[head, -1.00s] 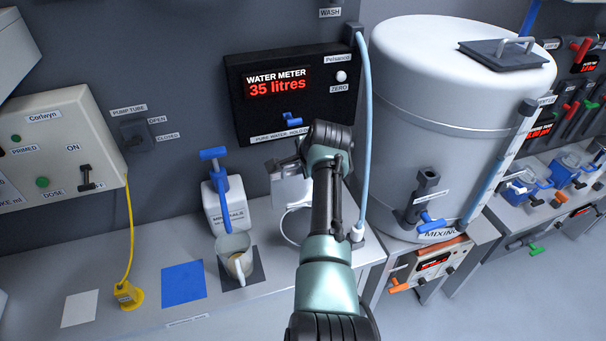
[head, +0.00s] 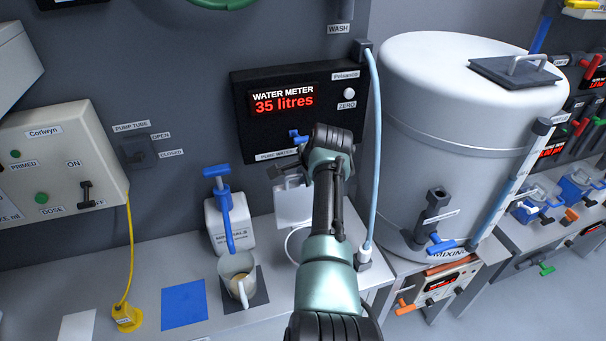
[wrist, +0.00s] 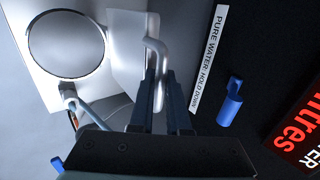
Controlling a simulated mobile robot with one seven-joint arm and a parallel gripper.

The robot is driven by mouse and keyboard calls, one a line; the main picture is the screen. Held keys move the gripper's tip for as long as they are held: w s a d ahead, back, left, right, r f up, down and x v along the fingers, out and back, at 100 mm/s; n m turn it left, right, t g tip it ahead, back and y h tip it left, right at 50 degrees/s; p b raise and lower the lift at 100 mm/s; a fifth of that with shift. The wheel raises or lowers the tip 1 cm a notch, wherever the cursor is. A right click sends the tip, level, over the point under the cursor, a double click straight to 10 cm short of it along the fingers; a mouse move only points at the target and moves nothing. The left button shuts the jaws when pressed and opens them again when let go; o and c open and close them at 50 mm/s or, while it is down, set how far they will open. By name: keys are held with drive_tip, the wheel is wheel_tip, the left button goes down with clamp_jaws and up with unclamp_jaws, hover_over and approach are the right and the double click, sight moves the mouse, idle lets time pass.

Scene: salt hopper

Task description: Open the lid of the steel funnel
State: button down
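The black water meter (head: 310,108), with a blue lever (wrist: 229,103), is on the wall close by. A minerals bottle (head: 230,226) and a jug (head: 236,268) stand to the left. A pale blue hose (head: 375,150) and the large mixing tank (head: 430,110) are to the right.

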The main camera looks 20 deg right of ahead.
drive_tip(key=c, duration=0.9)
unclamp_jaws()
drive_tip(key=shift+s+f, duration=0.25)
drive_tip(key=b+v, duration=0.1)
drive_tip(key=v, duration=0.3)
drive_tip(key=b+v, duration=0.1)
drive_tip(key=v, duration=0.3)
drive_tip(key=b+v, duration=0.1)
drive_tip(key=v, duration=0.4)
drive_tip(key=shift+w+r, duration=0.3)
drive_tip(key=shift+r, duration=0.1)
drive_tip(key=shift+s, duration=0.1)
